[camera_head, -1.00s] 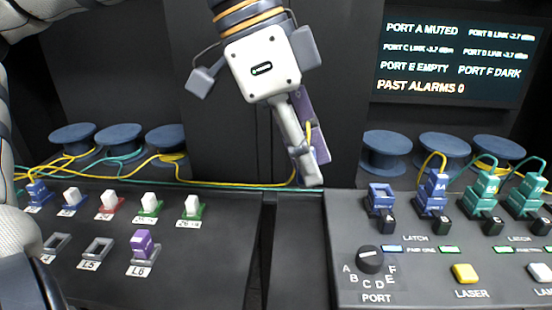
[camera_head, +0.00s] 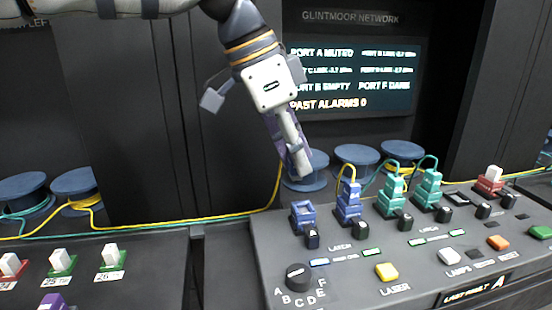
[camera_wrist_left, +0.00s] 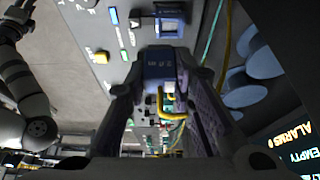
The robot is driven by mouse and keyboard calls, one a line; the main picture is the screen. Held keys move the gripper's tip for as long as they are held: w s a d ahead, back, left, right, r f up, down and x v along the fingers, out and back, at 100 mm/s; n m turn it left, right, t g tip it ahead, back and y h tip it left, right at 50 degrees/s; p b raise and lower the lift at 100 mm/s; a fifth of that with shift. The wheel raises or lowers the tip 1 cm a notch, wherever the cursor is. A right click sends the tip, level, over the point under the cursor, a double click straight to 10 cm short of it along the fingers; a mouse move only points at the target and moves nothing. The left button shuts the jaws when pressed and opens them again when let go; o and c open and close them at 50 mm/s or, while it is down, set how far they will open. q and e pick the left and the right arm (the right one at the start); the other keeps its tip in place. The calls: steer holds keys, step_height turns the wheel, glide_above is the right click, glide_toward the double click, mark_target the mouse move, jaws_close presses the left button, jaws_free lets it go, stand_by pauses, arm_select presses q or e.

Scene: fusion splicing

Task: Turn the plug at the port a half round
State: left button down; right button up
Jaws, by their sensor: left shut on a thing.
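My left gripper (camera_head: 300,170) points down just above and behind the empty blue port A (camera_head: 302,218) on the right-hand console, apart from it in the head view. In the left wrist view its fingers (camera_wrist_left: 160,88) are shut on a blue plug (camera_wrist_left: 158,66) with a yellow fibre (camera_wrist_left: 170,112) looping from it. The blue port also shows in the left wrist view (camera_wrist_left: 170,28), ahead of the plug with a small gap. In the head view the fingers hide the plug. My right gripper is out of view.
A blue plug (camera_head: 348,203) and green plugs (camera_head: 391,197) stand in the neighbouring ports. Black knobs, a port dial (camera_head: 298,277) and a yellow laser button (camera_head: 387,271) lie in front. Blue spools (camera_head: 357,155) stand behind. The screen (camera_head: 350,75) reads "PORT A MUTED".

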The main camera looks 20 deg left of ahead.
arm_select(q)
steer(key=w+d, duration=0.1)
steer(key=w, duration=0.1)
glide_above(312, 207)
steer(key=a, duration=0.1)
steer(key=f, duration=0.5)
steer(key=shift+s+a, duration=0.15)
steer(key=shift+s, duration=0.2)
steer(key=shift+f, duration=0.7)
steer(key=shift+f, duration=0.55)
stand_by(0.3)
steer(key=c, duration=1.3)
jaws_free()
